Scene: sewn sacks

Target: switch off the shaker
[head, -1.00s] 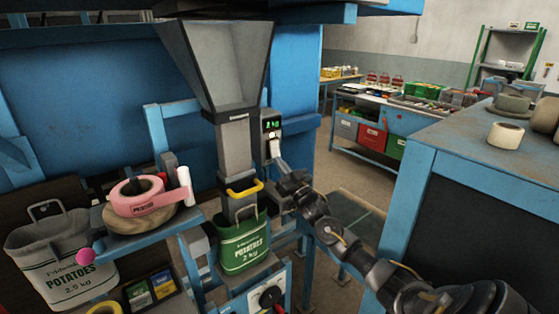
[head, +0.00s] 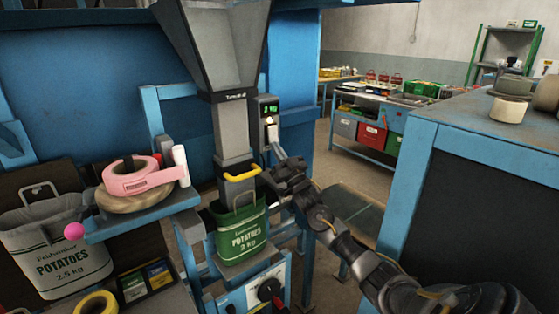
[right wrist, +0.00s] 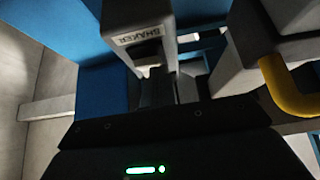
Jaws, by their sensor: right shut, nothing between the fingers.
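The shaker's control box (head: 268,108) is a narrow grey box on the blue post right of the hopper. It has a small green-lit display and a pale switch (head: 269,121) below it. In the right wrist view the box (right wrist: 132,22) carries the label SHAKER, with a dark opening under it. My right gripper (head: 276,152) is shut and empty, its fingertips pointing up just below the box. Its dark fingers also show in the right wrist view (right wrist: 158,88). I cannot tell whether they touch the box, or which way the switch is set. My left gripper is out of view.
The hopper (head: 213,50) and its spout stand left of the box. A yellow handle (head: 241,175) and a green potato sack (head: 241,235) are close to my right gripper's left. A blue-framed bench (head: 470,145) stands at the right.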

